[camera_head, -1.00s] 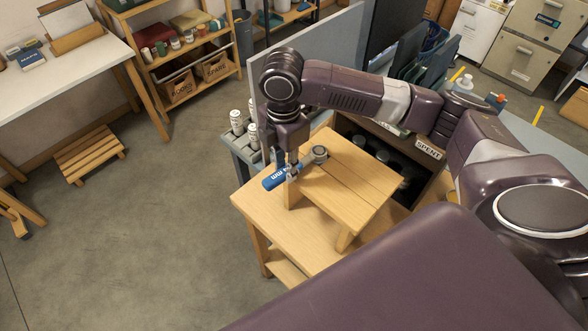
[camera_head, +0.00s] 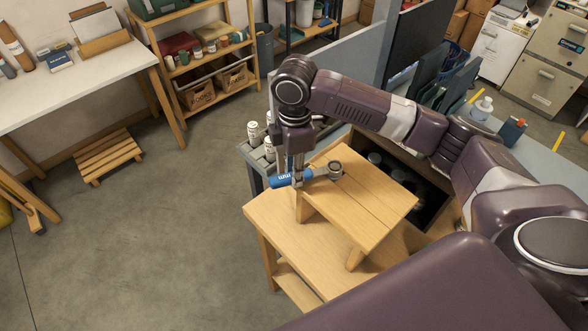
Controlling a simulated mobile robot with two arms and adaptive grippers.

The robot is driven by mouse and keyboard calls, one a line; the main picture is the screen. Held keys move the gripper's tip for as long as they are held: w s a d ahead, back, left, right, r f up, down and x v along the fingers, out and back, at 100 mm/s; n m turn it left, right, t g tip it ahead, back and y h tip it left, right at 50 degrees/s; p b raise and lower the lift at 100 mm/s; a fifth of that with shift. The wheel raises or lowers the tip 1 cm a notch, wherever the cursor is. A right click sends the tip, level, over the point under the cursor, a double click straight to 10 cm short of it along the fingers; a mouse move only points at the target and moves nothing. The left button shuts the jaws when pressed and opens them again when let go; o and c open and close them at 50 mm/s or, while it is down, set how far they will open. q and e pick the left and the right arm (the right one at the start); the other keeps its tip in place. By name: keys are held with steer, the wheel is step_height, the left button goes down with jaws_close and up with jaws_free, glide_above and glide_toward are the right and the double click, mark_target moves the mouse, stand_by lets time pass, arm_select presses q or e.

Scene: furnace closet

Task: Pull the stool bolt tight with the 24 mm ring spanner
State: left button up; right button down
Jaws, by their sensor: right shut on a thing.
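My right gripper (camera_head: 298,178) is shut on the blue-handled ring spanner (camera_head: 284,181), around its shank near the handle. The spanner lies flat over the left part of the stool's top, with its handle sticking out past the left edge. Its grey ring end (camera_head: 335,169) sits around or over the bolt; the bolt itself is too small to tell apart. The light-wood stool (camera_head: 375,200) stands upright on a wooden bench (camera_head: 295,235). My left gripper is not in view.
A grey rack with white canisters (camera_head: 254,133) stands just behind the gripper. A dark open box (camera_head: 440,200) is right of the stool. A grey partition (camera_head: 352,62) rises behind. The floor to the left is clear up to a slatted step (camera_head: 108,156).

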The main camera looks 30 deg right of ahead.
steer(key=shift+s+n, duration=0.3)
steer(key=shift+r, duration=0.1)
steer(key=shift+r, duration=1.15)
steer(key=c, duration=2.4)
jaws_free()
jaws_close()
